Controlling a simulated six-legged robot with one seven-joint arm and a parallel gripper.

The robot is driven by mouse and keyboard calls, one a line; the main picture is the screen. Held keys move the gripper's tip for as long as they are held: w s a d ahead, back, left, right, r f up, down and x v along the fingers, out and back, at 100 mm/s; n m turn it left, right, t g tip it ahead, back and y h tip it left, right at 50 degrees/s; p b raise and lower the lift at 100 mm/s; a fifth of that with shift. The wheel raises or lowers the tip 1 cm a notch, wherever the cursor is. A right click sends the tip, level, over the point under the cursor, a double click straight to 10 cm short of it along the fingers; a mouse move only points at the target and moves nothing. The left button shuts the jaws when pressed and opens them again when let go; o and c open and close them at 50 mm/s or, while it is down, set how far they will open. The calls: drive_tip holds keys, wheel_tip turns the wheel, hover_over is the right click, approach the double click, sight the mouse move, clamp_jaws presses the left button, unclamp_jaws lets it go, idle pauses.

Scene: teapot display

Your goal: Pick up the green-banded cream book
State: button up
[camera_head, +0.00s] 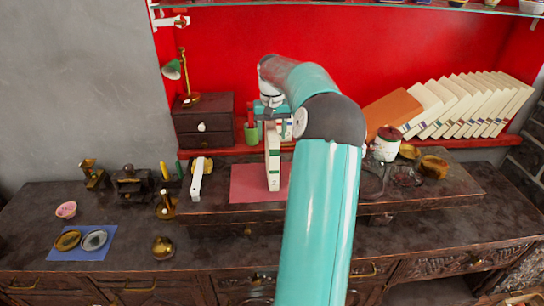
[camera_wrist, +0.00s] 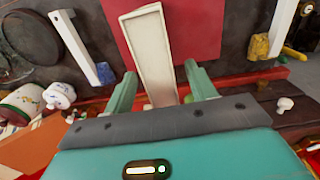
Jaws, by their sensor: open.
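The green-banded cream book (camera_head: 273,160) stands upright on the red mat (camera_head: 246,184) on the dark wooden bench. In the wrist view the cream book (camera_wrist: 152,52) runs down between my two green fingers, with a gap on each side. My gripper (camera_head: 269,112) is open over the top of the book. In the wrist view my gripper (camera_wrist: 160,80) has its fingers on either side of the book's near end. My arm hides part of the mat's right side and the bench behind it.
A row of leaning cream books (camera_head: 470,105) and an orange book (camera_head: 392,107) stand at the right. A lidded jar (camera_head: 387,147) is right of my arm. A white-faced bar (camera_head: 197,180) stands left of the mat. A small drawer cabinet (camera_head: 204,122) is behind.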

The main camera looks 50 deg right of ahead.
wheel_tip(320, 180, down, 3)
drive_tip(key=shift+r, duration=0.1)
clamp_jaws()
drive_tip(key=shift+r, duration=0.1)
idle(0.4)
